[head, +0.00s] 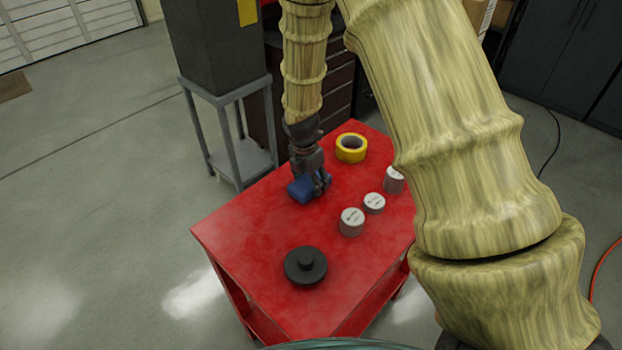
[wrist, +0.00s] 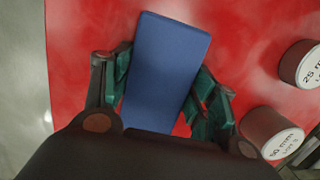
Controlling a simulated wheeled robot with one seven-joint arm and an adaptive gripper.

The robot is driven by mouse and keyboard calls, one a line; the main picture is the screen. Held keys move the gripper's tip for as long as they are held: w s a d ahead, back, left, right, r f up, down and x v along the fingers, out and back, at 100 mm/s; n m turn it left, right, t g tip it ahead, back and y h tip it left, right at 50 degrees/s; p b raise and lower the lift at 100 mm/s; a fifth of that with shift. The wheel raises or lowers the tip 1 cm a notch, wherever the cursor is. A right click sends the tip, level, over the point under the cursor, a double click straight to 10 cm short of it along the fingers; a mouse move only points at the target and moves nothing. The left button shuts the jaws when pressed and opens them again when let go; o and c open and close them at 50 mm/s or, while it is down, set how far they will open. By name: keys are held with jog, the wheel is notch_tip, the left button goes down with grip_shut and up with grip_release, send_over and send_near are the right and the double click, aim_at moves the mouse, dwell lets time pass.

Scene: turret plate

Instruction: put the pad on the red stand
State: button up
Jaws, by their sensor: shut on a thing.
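In the wrist view the pad (wrist: 165,70) is a long blue slab between the two fingers. My gripper (head: 318,186) is shut on it; the wrist view shows the fingers (wrist: 163,92) on either side of its width. The red stand (head: 250,235) is a red table with a flat top, and its top (wrist: 75,50) lies behind the pad in the wrist view. I cannot tell whether the pad touches the top or is held just above it.
A yellow tape roll (head: 351,148) stands behind my gripper. The left-front top is bare. A grey pedestal (head: 230,110) stands behind left.

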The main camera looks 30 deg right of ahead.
aim_at(306, 182)
jog(key=shift+f, duration=0.1)
jog(key=o, duration=1.1)
jog(key=shift+s+a+r+b, duration=0.1)
jog(key=shift+a+r+b, duration=0.35)
jog(key=shift+r, duration=1.55)
jog(key=shift+s+a+r+b, duration=0.15)
jog(key=shift+r+b, duration=0.5)
jog(key=shift+r, duration=1.4)
jog(key=shift+s+a+r+b, duration=0.1)
jog(key=shift+a+r+b, duration=0.35)
jog(key=shift+r, duration=1.55)
jog(key=shift+d, duration=0.15)
